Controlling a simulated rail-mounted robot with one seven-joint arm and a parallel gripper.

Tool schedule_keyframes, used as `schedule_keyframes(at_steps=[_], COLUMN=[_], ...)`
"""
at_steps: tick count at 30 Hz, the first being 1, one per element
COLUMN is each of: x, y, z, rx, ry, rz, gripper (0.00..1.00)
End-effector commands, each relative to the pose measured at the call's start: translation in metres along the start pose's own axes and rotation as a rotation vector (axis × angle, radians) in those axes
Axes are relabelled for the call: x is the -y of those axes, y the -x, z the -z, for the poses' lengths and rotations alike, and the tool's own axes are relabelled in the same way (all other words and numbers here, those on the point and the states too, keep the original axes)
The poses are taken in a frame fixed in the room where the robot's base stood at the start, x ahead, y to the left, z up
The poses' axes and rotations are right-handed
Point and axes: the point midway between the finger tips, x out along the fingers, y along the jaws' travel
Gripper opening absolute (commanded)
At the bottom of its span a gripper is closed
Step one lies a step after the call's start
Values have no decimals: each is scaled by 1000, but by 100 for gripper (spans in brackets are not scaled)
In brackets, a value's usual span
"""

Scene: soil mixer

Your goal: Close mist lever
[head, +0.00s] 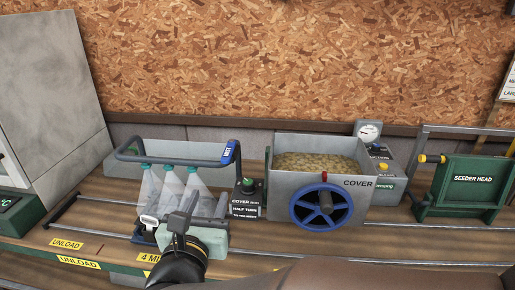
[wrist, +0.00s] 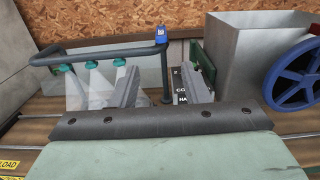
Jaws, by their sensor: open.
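The mist lever (head: 229,152) is a blue handle at the right end of a dark, bent mist pipe (head: 170,162). It also shows in the wrist view (wrist: 161,34), standing upright at the pipe's corner. Three teal nozzles (head: 167,168) hang from the pipe, and white cones of mist (head: 170,188) spread below them. My gripper (head: 203,207) is in front of and below the lever, apart from it. In the wrist view, its two grey fingers (wrist: 160,88) are spread with nothing between them; the lever appears beyond and above them.
A grey cover hopper (head: 285,205) with brown material and a blue handwheel (head: 321,207) stands to the right. A small control box (head: 247,198) marked "COVER" sits between pipe and hopper. A green seeder head (head: 470,182) is farther right. Rails run along the wooden bench.

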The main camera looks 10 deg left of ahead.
Motion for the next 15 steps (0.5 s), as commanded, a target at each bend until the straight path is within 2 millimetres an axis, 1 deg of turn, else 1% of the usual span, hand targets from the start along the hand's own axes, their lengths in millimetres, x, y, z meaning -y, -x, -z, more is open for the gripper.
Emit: schedule_keyframes(at_steps=[5,15], x=[3,4], y=[-30,-105], z=[-1,-1], rx=[-3,-4], ry=[0,-2], rz=[8,10], gripper=[42,42])
